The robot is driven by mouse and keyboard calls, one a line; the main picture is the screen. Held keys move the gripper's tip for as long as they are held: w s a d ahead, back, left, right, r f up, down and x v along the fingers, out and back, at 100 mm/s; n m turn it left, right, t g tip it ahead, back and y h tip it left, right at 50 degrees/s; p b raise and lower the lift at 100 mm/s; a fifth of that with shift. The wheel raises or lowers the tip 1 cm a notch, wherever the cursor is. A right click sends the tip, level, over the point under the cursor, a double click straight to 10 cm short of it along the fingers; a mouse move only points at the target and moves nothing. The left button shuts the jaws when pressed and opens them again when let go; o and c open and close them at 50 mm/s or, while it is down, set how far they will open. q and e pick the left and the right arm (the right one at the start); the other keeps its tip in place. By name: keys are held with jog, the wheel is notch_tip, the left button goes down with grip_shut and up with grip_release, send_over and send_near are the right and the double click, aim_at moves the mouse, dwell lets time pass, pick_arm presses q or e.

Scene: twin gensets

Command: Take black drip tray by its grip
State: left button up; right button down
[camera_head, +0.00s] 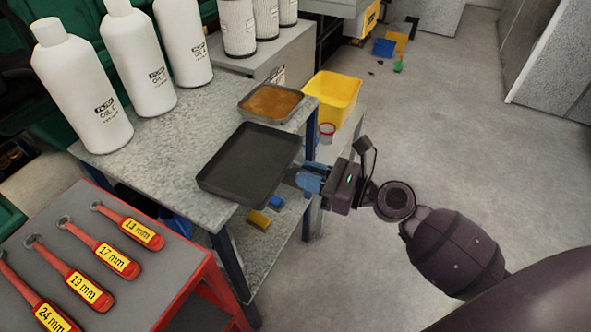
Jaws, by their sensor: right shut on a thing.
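The black drip tray (250,163) is at the right edge of the grey worktable (185,170), partly past the edge. It is empty and looks slightly tilted. My right gripper (306,178) comes in from the right and is shut on the tray's grip at its right side. The jaws hide most of the grip. Whether the tray still touches the table is hard to tell. My left gripper is not in view.
Behind the tray sits a tray with brown contents (270,102). White oil bottles (82,90) stand at the back left. A red-framed stand (190,262) holds several labelled wrenches. A yellow bin (333,97) stands beyond the table. Floor at right is clear.

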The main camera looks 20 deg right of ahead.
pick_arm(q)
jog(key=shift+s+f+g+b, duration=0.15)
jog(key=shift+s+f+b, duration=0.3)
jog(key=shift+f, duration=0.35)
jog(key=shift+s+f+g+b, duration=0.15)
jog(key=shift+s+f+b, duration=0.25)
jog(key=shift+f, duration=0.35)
pick_arm(e)
jog(key=v, duration=0.7)
jog(key=shift+s+d, duration=0.1)
jog(key=shift+s, duration=0.1)
